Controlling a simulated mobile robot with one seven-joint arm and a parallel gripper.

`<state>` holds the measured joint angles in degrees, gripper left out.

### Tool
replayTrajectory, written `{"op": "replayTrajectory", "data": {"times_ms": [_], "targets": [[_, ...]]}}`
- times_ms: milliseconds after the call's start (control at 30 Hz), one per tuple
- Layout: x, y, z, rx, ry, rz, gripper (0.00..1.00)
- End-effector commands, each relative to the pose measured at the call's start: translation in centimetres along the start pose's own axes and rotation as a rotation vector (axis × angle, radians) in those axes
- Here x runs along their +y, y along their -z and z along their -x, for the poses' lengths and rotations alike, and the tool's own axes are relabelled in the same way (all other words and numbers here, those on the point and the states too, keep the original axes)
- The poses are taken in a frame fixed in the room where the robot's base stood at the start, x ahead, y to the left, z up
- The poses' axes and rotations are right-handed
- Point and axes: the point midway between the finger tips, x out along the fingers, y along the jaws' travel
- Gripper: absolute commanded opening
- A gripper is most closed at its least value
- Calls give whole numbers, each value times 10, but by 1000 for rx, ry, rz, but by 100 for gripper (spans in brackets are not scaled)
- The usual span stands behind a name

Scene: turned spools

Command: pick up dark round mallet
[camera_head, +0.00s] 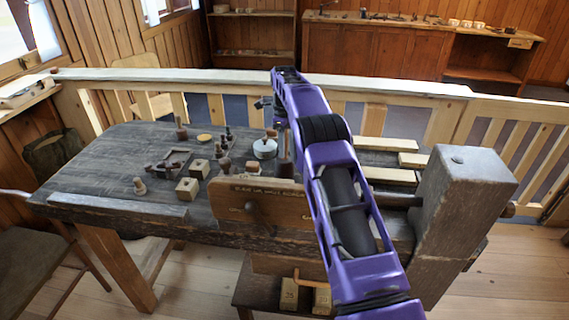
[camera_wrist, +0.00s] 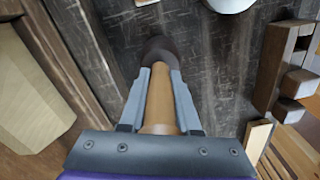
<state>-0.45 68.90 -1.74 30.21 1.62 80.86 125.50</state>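The dark round mallet shows in the wrist view, with its dark rounded head (camera_wrist: 160,49) at the far end and its tan wooden handle (camera_wrist: 161,100) running back toward the camera. My gripper (camera_wrist: 162,76) has one grey finger on each side of the handle. The handle fills the gap, and the fingers look closed against it. The head lies beyond the fingertips, over the dark tabletop. I cannot tell whether it touches the table. In the head view, my purple arm reaches over the bench and hides much of this spot.
The dark workbench (camera_head: 110,165) holds a lidded pale pot (camera_head: 264,149), small wooden blocks (camera_head: 187,188), a dark frame (camera_head: 170,160) and several turned pieces. A wooden board (camera_head: 240,198) stands at the front edge. A thick post (camera_head: 465,200) rises at right. The bench's left end is clear.

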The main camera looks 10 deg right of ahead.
Motion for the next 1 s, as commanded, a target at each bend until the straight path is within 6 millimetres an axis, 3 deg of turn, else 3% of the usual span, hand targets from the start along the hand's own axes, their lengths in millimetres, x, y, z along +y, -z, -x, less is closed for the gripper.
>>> {"op": "replayTrajectory", "data": {"times_ms": [33,133,733,1000], "targets": [[0,0,0,0,-1,0,16],[0,0,0,0,-1,0,0],[0,1,2,-1,0,0,0],[-3,10,17,-1,1,0,0]]}}
